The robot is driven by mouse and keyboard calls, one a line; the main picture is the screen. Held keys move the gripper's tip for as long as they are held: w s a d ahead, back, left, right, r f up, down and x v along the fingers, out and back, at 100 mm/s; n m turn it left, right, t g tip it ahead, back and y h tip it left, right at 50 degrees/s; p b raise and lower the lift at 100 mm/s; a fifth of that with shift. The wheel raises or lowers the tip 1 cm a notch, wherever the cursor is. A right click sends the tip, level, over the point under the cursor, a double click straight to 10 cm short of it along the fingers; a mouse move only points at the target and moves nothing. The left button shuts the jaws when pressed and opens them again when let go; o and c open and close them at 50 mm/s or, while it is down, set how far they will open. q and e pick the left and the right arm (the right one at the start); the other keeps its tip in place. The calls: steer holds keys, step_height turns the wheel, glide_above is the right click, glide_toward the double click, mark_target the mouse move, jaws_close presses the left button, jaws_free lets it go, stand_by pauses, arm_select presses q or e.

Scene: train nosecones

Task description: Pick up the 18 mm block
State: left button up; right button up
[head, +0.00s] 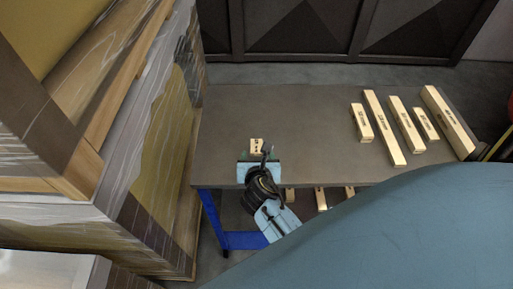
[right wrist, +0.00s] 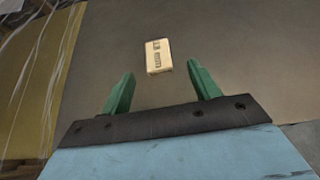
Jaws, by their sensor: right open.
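A small pale wooden block (head: 256,145) with dark printed marks lies on the brown table near its left end. It also shows in the right wrist view (right wrist: 158,56), beyond the fingertips and roughly between their lines; the print is too small to read surely. My right gripper (head: 259,158) is just on the near side of the block in the head view. In the right wrist view its two green fingers (right wrist: 161,80) are spread apart with nothing between them. My left gripper is not in view.
The brown table (head: 290,110) has several longer wooden blocks (head: 384,127) at its right. Its middle is clear. Large wrapped crates (head: 150,150) stand close to its left edge. More wooden pieces (head: 321,198) show below the table's front edge. Dark panels (head: 300,30) stand behind.

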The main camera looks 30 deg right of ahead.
mark_target(257, 146)
steer(key=shift+b+x, duration=0.55)
steer(key=shift+x, duration=2.5)
steer(key=shift+w+a+r, duration=0.1)
steer(key=shift+w, duration=0.05)
steer(key=shift+c, duration=0.4)
steer(key=c, duration=1)
